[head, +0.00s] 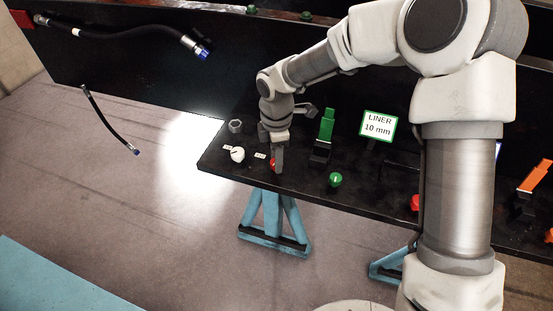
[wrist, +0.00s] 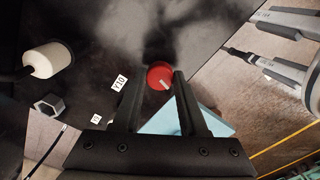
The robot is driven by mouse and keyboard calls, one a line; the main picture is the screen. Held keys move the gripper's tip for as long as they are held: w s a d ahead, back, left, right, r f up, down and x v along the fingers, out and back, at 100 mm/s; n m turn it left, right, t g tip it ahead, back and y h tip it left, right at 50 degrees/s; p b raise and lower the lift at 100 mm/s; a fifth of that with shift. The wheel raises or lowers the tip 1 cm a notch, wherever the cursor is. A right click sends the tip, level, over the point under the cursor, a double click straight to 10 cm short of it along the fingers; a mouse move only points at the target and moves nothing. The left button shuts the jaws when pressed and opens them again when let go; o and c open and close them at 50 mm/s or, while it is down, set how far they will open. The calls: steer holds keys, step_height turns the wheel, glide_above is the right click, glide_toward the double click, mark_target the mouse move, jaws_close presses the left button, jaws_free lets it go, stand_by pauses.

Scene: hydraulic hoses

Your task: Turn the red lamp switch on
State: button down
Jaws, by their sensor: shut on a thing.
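A round red knob (wrist: 158,74) with a pale pointer line on its face sits between the two dark fingertips of my gripper (wrist: 160,82) in the wrist view. The jaws are shut on its sides. In the head view my gripper (head: 278,160) points down at the near left part of the black bench, and only a sliver of the red knob (head: 272,163) shows beside the fingers. A small white label (wrist: 119,82) lies left of the knob in the wrist view. I cannot tell whether the switch is on or off.
A white knob (head: 237,155) and a hex nut (head: 235,126) are left of my gripper on the black bench (head: 300,179). A green knob (head: 335,180), a green-handled part (head: 326,125), a liner sign (head: 378,126) and another red knob (head: 415,203) stand to the right.

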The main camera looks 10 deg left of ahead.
steer(key=m+b, duration=0.1)
steer(key=m, duration=0.2)
steer(key=shift+m+b, duration=0.3)
steer(key=m+b, duration=0.2)
steer(key=m, duration=0.2)
steer(key=shift+m, duration=0.3)
steer(key=m+b, duration=0.1)
steer(key=m, duration=0.3)
steer(key=shift+a, duration=0.1)
steer(key=shift+m+b, duration=0.55)
steer(key=shift+m, duration=0.95)
steer(key=shift+c, duration=2.2)
jaws_free()
step_height(320, 180, up, 18)
steer(key=shift+f+p, duration=0.25)
steer(key=shift+p, duration=0.1)
